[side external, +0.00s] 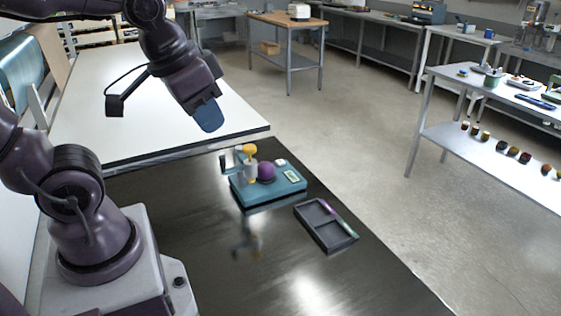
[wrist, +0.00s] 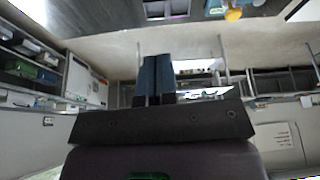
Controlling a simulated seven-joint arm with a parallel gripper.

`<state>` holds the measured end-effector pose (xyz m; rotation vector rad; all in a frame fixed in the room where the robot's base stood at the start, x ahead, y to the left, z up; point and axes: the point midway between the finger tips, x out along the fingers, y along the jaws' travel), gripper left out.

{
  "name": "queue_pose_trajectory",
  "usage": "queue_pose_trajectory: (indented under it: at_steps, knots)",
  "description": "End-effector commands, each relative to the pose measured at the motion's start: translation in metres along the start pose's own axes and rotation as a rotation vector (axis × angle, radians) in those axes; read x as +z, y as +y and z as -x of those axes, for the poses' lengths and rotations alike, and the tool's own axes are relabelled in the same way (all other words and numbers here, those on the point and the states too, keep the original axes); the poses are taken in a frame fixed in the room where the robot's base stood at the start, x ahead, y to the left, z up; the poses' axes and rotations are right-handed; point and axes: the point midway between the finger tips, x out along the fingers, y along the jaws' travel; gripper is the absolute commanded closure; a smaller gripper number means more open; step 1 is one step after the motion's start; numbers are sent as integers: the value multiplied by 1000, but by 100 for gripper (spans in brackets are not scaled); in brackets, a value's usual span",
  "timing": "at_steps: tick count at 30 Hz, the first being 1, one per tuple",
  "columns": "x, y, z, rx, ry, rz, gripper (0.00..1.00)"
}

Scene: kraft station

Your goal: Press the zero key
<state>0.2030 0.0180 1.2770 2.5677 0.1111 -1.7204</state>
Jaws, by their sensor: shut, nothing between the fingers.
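A teal device (side external: 285,190), which looks like a scale, sits on the dark table. A purple ball (side external: 266,171) and a grey piece with a yellow knob (side external: 249,149) are on it. A small pale panel (side external: 292,176) and a white block (side external: 281,162) show on its right side; I cannot make out a zero key. My gripper (side external: 208,117) is high above and to the left of the device, its blue fingers shut and empty.
A dark tray (side external: 318,228) with a purple and green pen-like item (side external: 338,216) lies right of the device. A white table (side external: 110,118) stands behind the dark table (side external: 215,275). The dark table's front is clear. Shelves and workbenches are farther back.

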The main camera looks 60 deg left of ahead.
Motion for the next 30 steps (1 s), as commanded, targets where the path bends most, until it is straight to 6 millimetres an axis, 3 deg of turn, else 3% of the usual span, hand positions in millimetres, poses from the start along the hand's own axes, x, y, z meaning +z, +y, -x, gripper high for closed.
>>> queue_pose_trajectory:
  at_steps: [11,17,30]
  knots:
    - [-49,-46,-64,58,-235,398,100]
    - [-79,-80,-109,131,-296,680,100]
    - [-122,-185,-235,326,-305,1403,100]
